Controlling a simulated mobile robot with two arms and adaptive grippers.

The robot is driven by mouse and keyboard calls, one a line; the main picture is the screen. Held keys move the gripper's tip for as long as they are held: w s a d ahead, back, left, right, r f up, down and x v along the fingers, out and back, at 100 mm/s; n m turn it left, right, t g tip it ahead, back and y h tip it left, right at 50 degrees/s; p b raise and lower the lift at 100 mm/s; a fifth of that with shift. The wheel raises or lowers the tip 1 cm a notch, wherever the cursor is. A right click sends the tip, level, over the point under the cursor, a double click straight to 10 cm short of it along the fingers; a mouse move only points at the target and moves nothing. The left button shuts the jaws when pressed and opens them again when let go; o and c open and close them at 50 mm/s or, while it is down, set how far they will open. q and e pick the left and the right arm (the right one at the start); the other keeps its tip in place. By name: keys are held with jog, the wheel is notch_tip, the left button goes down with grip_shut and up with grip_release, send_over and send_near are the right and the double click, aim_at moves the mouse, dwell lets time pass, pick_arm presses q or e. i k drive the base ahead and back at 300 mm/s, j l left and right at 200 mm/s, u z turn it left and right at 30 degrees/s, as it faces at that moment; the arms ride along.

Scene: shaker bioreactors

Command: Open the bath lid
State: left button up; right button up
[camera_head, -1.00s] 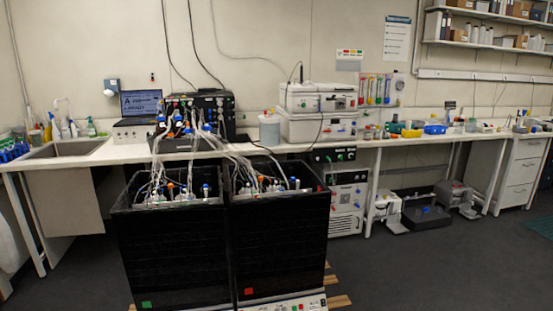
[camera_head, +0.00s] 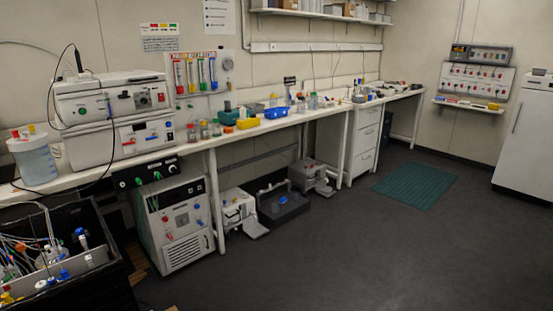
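I cannot tell for sure which thing is the bath, and no lid stands out clearly. A black open-topped box (camera_head: 98,291) with bottles and tubes inside is cut off at the lower left. A white cooling unit (camera_head: 180,222) with a dark front panel and a grille stands on the floor under the bench. A dark grey unit (camera_head: 283,206) with a raised handle-like part and a blue spot sits on the floor to its right, beside a white device (camera_head: 238,211). Neither of my grippers is in view.
A long white bench (camera_head: 235,137) runs along the wall, holding stacked white instruments (camera_head: 112,117), a clear container (camera_head: 33,158) and small coloured trays. The dark floor in the middle is clear.

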aim_at(106, 81)
jog(key=i+u, duration=0.1)
jog(key=i, duration=0.4)
jog(key=i+l, duration=0.15)
jog(key=i, duration=0.35)
jog(key=i+l+u, duration=0.15)
jog(key=i, duration=0.3)
